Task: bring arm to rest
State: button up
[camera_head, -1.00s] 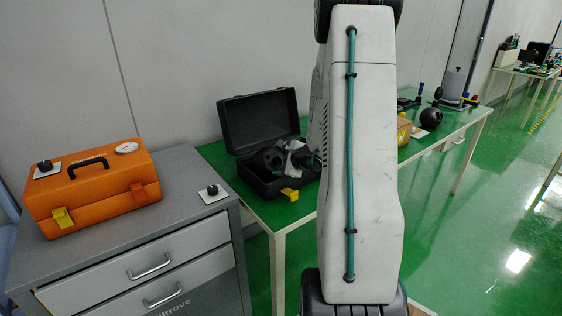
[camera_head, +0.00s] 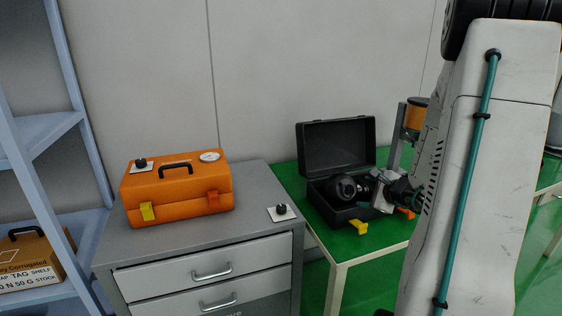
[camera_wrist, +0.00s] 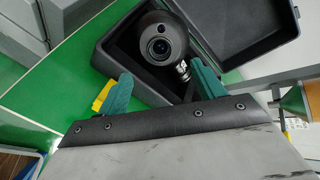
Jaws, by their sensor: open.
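My gripper (camera_wrist: 160,88) is open, with its two teal fingers apart in the wrist view. A dark round gimbal camera (camera_wrist: 162,45) lies in the open black case (camera_wrist: 250,62), just beyond the fingertips. Nothing shows held between the fingers. In the head view, the same gimbal camera (camera_head: 346,188) sits in the case (camera_head: 338,147), whose lid stands up. My gripper (camera_head: 384,190) is at the right side of the case there, partly hidden by my arm. My pale arm link fills the right of the head view.
The case stands on a green table (camera_head: 292,183). A grey drawer cabinet (camera_head: 180,246) at left bears an orange toolbox (camera_head: 178,190) and a black knob on a white plate (camera_head: 282,212). A blue shelf (camera_head: 50,134) stands far left.

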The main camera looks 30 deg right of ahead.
jog(key=s+a+r+n+g+y, duration=0.25)
jog(key=a+n, duration=0.25)
jog(key=a, duration=0.4)
jog(key=s+a+r+n+g+y, duration=0.25)
jog(key=a+n+y, duration=0.2)
jog(key=a, duration=0.55)
jog(key=s+a+r+n+g+y, duration=0.25)
jog(key=a+n, duration=0.25)
jog(key=a, duration=0.4)
jog(key=s+a+r+n+g+h, duration=0.1)
jog(key=s+a+r+n+h, duration=0.2)
jog(key=s+n, duration=0.3)
jog(key=s+a+r+n+g+h, duration=0.2)
jog(key=s+a+r+n+h, duration=0.1)
jog(key=s+a+n, duration=0.3)
jog(key=shift+r+h, duration=0.35)
jog(key=shift+h, duration=0.2)
